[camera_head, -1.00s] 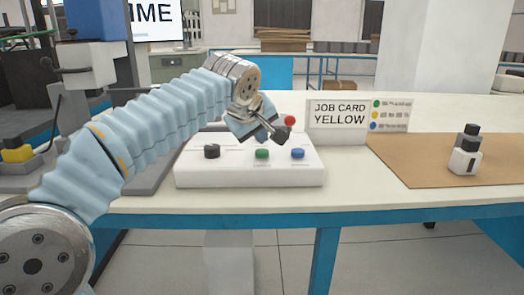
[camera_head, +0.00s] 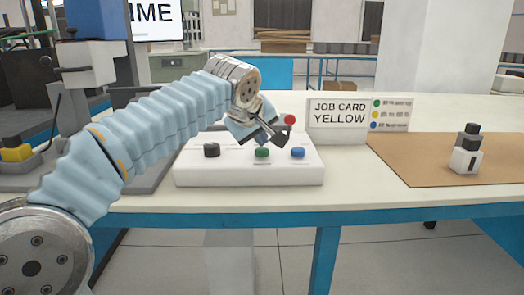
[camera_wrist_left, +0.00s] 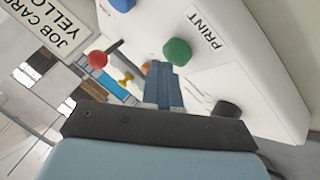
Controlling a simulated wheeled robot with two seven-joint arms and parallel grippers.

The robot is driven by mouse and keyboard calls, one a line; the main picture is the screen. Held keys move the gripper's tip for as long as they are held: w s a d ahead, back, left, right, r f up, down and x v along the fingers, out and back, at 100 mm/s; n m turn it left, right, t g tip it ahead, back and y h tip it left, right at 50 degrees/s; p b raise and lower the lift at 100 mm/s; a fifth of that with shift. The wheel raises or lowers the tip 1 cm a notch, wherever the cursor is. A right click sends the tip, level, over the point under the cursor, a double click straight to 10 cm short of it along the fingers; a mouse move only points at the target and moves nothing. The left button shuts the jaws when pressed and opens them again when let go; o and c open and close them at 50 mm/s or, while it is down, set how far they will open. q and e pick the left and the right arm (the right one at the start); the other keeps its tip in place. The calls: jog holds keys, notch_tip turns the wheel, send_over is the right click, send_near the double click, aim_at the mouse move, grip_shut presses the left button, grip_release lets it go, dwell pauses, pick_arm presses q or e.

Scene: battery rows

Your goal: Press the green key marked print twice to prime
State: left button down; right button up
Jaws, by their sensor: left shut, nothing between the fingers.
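In the left wrist view the green key (camera_wrist_left: 177,51) lies beside the word PRINT (camera_wrist_left: 206,29). My left gripper (camera_head: 279,139) is above the box, its tips slightly up and right of the green key in the head view. The left wrist view shows its blue-grey fingers (camera_wrist_left: 162,82) together and empty, close to the key. Whether they touch it is unclear; the head view shows a small gap. My right gripper is not in view.
A blue key (camera_head: 298,152) and a black knob (camera_head: 211,150) flank the green one. A red knob (camera_head: 290,120) stands behind the fingers. A job card reading YELLOW (camera_head: 340,114) stands behind right. A partly covered screen (camera_head: 155,18) shows "IME". A small bottle (camera_head: 466,152) stands on a brown mat (camera_head: 415,168).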

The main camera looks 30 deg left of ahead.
aim_at(260, 151)
pick_arm(q)
jog(key=shift+f+b, duration=0.45)
jog(key=shift+f, duration=0.1)
dwell(0.5)
jog(key=shift+r, duration=0.1)
jog(key=shift+r+p, duration=0.85)
jog(key=shift+p, duration=0.05)
jog(key=shift+r, duration=0.15)
notch_tip(260, 151, up, 5)
jog(key=p, duration=0.4)
jog(key=shift+p, duration=0.4)
dwell(2.0)
